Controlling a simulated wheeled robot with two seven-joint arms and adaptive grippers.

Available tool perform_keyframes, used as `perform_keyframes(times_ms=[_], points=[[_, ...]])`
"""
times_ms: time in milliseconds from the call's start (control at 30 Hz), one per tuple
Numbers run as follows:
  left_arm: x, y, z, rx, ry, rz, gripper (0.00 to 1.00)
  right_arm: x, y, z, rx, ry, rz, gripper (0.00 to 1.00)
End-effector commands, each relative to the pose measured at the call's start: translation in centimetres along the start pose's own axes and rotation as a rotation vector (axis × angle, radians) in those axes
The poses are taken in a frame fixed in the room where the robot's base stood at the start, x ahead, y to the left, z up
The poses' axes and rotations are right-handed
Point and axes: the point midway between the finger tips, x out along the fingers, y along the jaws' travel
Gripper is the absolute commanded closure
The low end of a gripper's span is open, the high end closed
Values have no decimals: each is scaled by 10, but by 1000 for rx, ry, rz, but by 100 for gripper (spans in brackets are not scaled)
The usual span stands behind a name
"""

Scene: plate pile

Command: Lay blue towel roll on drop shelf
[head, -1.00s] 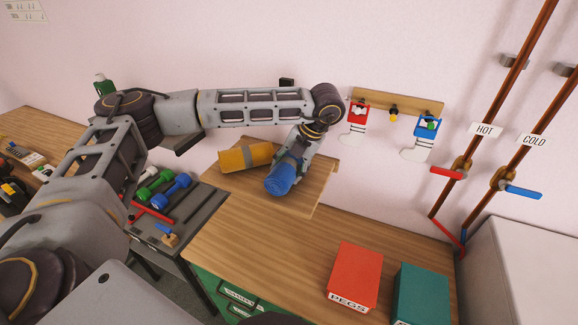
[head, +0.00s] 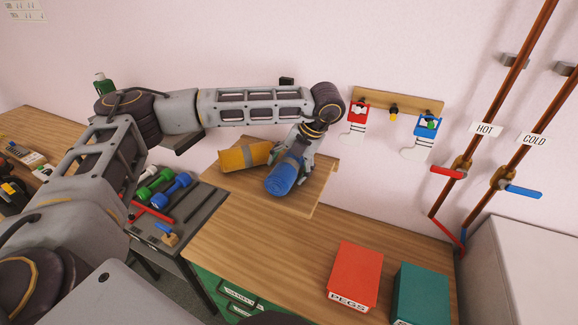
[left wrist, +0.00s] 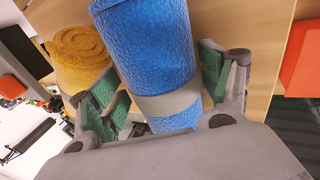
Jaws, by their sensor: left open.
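The blue towel roll (head: 283,176) lies on the wooden drop shelf (head: 316,186), to the right of a yellow towel roll (head: 236,157). A grey band goes around the blue roll. My left gripper (head: 297,156) is open at the blue roll's far end. In the left wrist view the blue roll (left wrist: 155,50) passes between the two green-padded fingers (left wrist: 170,100), with gaps beside it. The yellow roll (left wrist: 82,58) shows at the left there. My right gripper is not seen.
A red box marked PEGS (head: 354,274) and a teal box (head: 421,294) stand on the bench at the front right. Dumbbells (head: 172,187) lie on a grey rack at left. The bench between shelf and boxes is clear.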

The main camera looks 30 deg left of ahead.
Motion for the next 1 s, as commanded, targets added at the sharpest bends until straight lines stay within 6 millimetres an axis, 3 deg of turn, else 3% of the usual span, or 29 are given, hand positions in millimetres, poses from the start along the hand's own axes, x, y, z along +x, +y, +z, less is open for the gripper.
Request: perform_keyframes(times_ms=[433,1000], points=[[-60,-1,0,0,-4,-1,22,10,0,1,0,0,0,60],[-109,0,0,0,-3,-1,22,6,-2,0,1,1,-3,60]])
